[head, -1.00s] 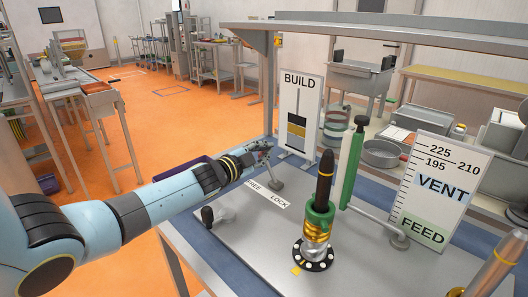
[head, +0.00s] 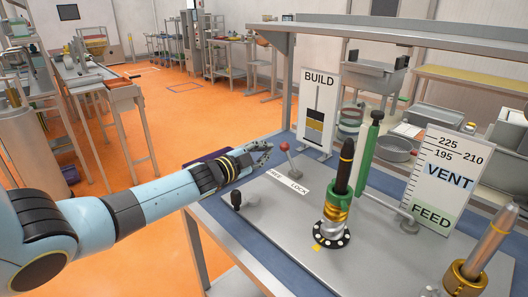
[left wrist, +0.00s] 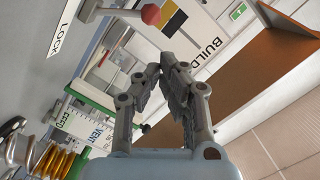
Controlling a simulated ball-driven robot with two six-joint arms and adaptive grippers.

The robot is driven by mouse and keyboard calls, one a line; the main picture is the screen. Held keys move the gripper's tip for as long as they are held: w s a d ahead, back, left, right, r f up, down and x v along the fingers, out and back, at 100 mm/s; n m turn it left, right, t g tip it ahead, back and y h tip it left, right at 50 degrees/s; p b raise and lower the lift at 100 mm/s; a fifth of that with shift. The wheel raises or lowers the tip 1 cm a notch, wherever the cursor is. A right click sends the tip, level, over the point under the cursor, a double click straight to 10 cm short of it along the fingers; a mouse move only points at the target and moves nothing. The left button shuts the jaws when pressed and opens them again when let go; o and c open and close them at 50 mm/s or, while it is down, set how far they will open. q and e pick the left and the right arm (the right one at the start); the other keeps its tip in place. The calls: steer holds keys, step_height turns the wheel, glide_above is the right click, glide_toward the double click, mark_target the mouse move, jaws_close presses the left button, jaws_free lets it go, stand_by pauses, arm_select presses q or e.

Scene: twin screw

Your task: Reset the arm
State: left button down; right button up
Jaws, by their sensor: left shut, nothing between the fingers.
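My left gripper (head: 263,152) is shut and empty. It hangs in the air just left of the red-knobbed lever (head: 285,147), apart from it. In the left wrist view, the fingers (left wrist: 165,80) come together with nothing between them, and the red knob (left wrist: 151,14) shows at the top. The lever rises behind the FREE / LOCK label (head: 289,182); I cannot tell which setting it is on. My right gripper is not in view.
The bench holds a black-knobbed handle (head: 236,200), a dark-tipped column in a green collar (head: 337,198), a tall green post (head: 367,153), a BUILD board (head: 318,105) and a VENT/FEED scale board (head: 445,180). Open orange floor (head: 180,120) lies left.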

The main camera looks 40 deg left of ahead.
arm_select(q)
steer(key=s+d+n+g, duration=0.3)
steer(key=s+d+g, duration=0.15)
steer(key=s, duration=0.75)
steer(key=s+d+r+n+g+y, duration=0.1)
steer(key=s+d+n+g, duration=0.4)
steer(key=s, duration=0.7)
steer(key=s+d+n+g, duration=0.2)
steer(key=s+d+g, duration=0.3)
steer(key=s, duration=0.8)
steer(key=s+f+b+x, duration=0.1)
steer(key=s+b+x, duration=0.15)
steer(key=x, duration=0.85)
steer(key=s+b+x, duration=0.2)
steer(key=b+x, duration=0.2)
steer(key=x, duration=0.7)
steer(key=s+f+b+x, duration=0.1)
steer(key=s+b+x, duration=0.2)
steer(key=x, duration=0.8)
steer(key=s+f+b, duration=0.4)
steer(key=s+f, duration=0.6)
steer(key=f, duration=0.3)
steer(key=s+a+f+g+b, duration=0.1)
steer(key=s+f+b, duration=0.3)
steer(key=s+f, duration=0.6)
step_height(320, 180, down, 3)
steer(key=shift+n, duration=0.3)
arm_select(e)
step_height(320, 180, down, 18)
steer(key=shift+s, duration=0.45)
